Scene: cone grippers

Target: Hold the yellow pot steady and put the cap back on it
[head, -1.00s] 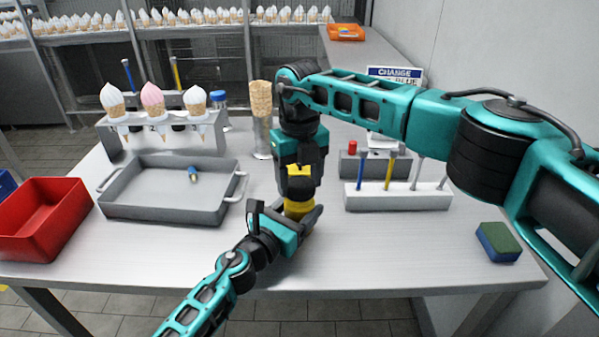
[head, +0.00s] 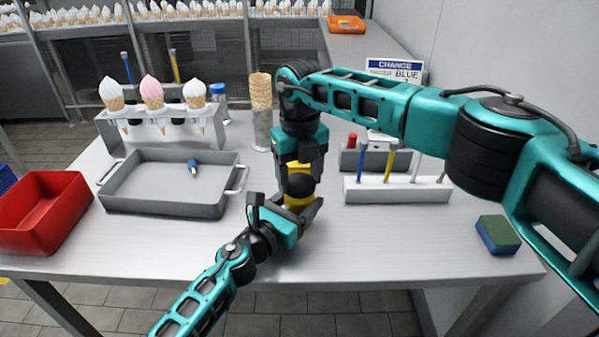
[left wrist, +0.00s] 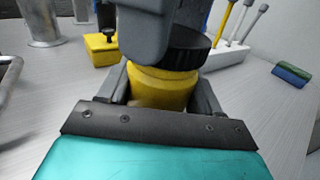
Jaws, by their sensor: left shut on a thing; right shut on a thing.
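The yellow pot (head: 297,203) stands on the table, and its body also shows in the left wrist view (left wrist: 160,86). My left gripper (head: 298,212) is shut around the pot from the near side, a finger on each side. The black ribbed cap (head: 301,186) sits at the pot's top, and its right part shows in the left wrist view (left wrist: 188,48). My right gripper (head: 299,172) comes down from above and is shut on the cap, hiding part of it. I cannot tell whether the cap is fully seated.
A yellow block (left wrist: 101,46) with a black knob is just behind. A grey tray (head: 165,208) with a small tool is left, beside a red bin (head: 24,240). A white tool rack (head: 398,196) and a sponge (head: 498,234) are right. The near table is clear.

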